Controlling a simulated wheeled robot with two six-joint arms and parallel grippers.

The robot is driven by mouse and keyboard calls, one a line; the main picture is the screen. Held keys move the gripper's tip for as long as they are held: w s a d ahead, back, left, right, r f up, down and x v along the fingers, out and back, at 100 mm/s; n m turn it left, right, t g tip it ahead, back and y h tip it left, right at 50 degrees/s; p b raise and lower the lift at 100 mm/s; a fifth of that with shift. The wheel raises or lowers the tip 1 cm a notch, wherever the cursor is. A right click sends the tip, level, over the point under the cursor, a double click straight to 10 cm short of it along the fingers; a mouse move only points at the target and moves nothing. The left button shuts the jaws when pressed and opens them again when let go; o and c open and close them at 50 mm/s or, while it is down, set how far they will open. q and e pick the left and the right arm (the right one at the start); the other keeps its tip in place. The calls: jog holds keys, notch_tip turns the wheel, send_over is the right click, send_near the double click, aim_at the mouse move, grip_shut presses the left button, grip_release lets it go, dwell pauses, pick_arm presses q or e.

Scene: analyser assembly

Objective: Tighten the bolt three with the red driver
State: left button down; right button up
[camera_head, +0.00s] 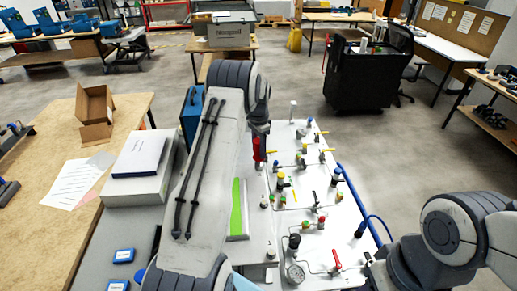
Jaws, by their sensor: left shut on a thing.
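The red driver (257,149) is upright at the left edge of the white analyser panel (318,196). My left gripper (260,133) is above it and shut on its upper part; the arm partly hides the jaws. The driver's tip is too small to make out, so I cannot tell whether it touches a bolt. Bolt three cannot be picked out among the small fittings. My right arm is at the lower right. Its dark end (371,262) is beside the panel's lower right, and its jaws are unclear.
The panel carries several valves, a gauge (295,273) and a red-handled valve (335,262). A blue hose (358,196) runs along its right side. A green strip (238,208) is beside my left arm. A wooden table (40,205) with an open carton (95,108) is at left.

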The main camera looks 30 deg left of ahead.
pick_arm(q)
jog(key=m, duration=0.9)
jog(key=shift+m, duration=0.4)
jog(key=shift+c, duration=2.3)
grip_release()
grip_shut()
